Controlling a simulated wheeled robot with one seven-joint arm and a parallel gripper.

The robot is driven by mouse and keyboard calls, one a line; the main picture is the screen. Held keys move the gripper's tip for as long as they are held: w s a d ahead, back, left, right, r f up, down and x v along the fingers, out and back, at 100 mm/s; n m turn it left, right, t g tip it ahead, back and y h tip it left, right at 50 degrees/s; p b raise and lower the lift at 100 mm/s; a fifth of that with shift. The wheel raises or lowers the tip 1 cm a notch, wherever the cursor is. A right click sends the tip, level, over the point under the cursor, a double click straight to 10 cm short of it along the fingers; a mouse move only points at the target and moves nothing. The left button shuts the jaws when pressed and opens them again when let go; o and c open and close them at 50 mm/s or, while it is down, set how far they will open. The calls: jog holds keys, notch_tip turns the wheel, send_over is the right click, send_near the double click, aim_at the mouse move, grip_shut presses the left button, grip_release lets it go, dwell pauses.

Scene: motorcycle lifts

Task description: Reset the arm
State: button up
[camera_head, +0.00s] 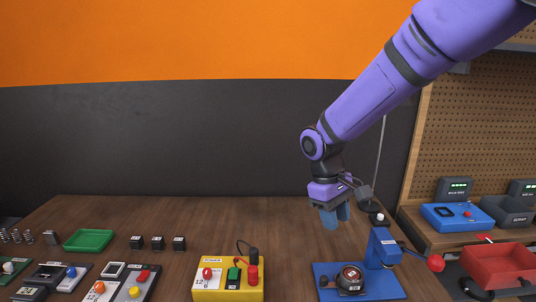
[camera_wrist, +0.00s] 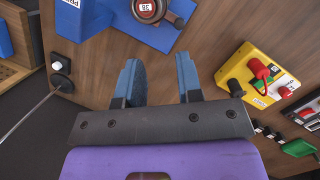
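My purple arm reaches in from the upper right in the head view. My gripper (camera_head: 335,215) hangs above the wooden table, behind and above the blue press-like device (camera_head: 383,250). In the wrist view my gripper (camera_wrist: 160,82) shows two blue fingers with a clear gap between them and nothing held. The blue base plate of that device (camera_wrist: 100,12) lies beyond the fingertips, with a round dark gauge (camera_wrist: 150,8) on it. The fingers touch nothing that I can see.
A yellow box (camera_head: 215,285) with plugs and switches stands at the front middle. A green tray (camera_head: 89,240), small black blocks (camera_head: 158,243) and switch panels are at left. A red bin (camera_head: 500,265) stands at right. The table's back middle is clear.

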jog(key=s+d+r+m+t+y, duration=0.1)
jog(key=s+d+r+m+t, duration=0.25)
jog(key=s+d+r, duration=0.75)
jog(key=s+d+r+m+t, duration=0.1)
jog(key=s+r+m+t, duration=0.1)
jog(key=s, duration=0.3)
jog(key=s+d+r+m+t+y, duration=0.1)
jog(key=s+d+r, duration=0.1)
jog(key=s, duration=0.4)
jog(key=shift+s+d+r+m+t+y, duration=0.25)
jog(key=shift+r+m+t+y, duration=0.1)
jog(key=shift+r, duration=0.1)
jog(key=shift+w, duration=0.1)
dwell(0.7)
